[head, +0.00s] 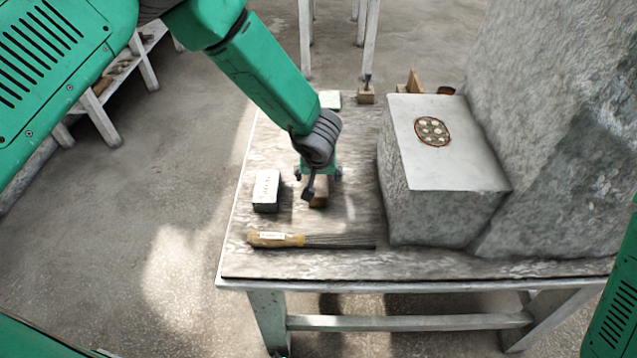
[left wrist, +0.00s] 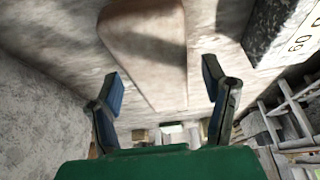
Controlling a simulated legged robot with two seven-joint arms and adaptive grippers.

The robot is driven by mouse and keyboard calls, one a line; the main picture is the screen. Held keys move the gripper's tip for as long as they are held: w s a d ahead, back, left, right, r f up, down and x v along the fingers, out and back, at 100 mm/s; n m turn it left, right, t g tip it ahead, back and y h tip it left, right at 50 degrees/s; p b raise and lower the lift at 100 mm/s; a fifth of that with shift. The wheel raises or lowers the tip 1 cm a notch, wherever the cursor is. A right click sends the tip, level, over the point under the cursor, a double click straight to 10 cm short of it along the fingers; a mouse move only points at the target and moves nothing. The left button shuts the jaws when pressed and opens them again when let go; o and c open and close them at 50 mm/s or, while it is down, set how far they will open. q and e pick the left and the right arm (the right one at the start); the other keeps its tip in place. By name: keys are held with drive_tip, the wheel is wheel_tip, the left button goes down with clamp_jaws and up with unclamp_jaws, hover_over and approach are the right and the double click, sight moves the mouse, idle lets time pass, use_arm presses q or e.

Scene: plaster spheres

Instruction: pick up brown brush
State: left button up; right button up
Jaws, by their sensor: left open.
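A brown block-like thing (head: 319,198), which looks like the brown brush, lies on the worn table below my left gripper (head: 318,178). My gripper and forearm hide much of it in the head view. In the left wrist view a long, pale brown body with a rounded end (left wrist: 145,45) lies between and beyond the two spread fingers of my left gripper (left wrist: 161,72). It appears to be the same thing. The left gripper is open and holds nothing. I cannot tell whether a finger touches it. My right gripper is out of view.
A lettered grey block (head: 266,190) stands left of the gripper. A wooden-handled tool (head: 275,240) lies along the table's front. A large stone block (head: 440,215) with a pale top stands close on the right. Small items, including a wooden block (head: 366,96), stand at the back.

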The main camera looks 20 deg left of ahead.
use_arm(q)
drive_tip(key=shift+w+a+f, duration=0.1)
drive_tip(key=shift+w+f, duration=0.15)
drive_tip(key=shift+f, duration=0.4)
drive_tip(key=c, duration=1.4)
drive_tip(key=shift+r, duration=0.15)
drive_tip(key=shift+c, duration=0.2)
